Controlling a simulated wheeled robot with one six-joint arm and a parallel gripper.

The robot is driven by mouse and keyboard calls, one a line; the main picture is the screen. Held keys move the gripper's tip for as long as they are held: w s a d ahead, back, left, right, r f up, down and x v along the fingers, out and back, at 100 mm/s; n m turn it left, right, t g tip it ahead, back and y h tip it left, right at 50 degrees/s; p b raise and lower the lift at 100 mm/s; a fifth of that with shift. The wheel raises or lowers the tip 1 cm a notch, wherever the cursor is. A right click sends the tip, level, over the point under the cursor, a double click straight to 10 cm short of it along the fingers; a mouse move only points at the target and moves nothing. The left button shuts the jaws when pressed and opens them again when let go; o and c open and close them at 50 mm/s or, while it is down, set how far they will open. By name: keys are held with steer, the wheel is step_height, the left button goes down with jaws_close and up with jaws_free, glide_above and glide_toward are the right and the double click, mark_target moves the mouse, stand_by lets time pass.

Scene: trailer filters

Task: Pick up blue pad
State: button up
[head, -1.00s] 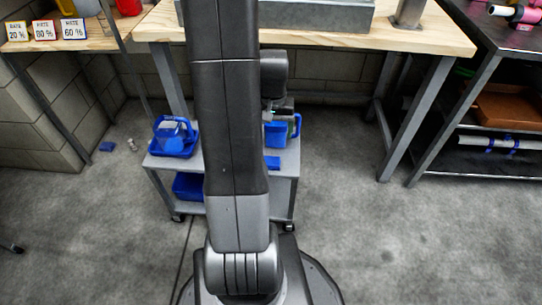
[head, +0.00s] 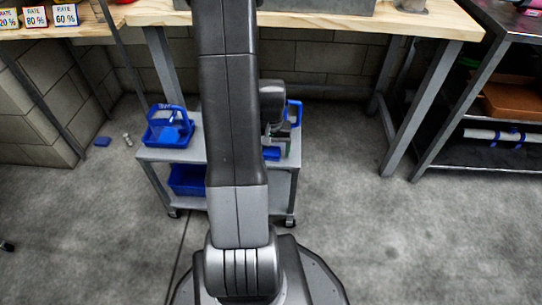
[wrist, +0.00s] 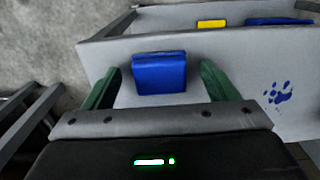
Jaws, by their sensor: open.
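The blue pad (wrist: 160,73) lies on the grey cart top near its edge in the wrist view. It also shows beside my arm in the head view (head: 271,153). My gripper (wrist: 161,66) is open, with one green finger on each side of the pad and gaps between. I cannot tell how far above the cart top the fingertips are. In the head view my arm hides part of the cart and most of the gripper.
The grey cart (head: 150,154) holds a blue caddy (head: 170,128) on top and a blue bin (head: 187,180) below. A blue handled container (head: 295,112) stands behind my gripper. A wooden bench (head: 330,22) is behind. Open floor lies to the right.

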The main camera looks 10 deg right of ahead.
mark_target(271, 151)
steer(key=c, duration=1.1)
steer(key=shift+o, duration=0.2)
steer(key=shift+r, duration=0.1)
step_height(271, 151, up, 10)
steer(key=p, duration=0.4)
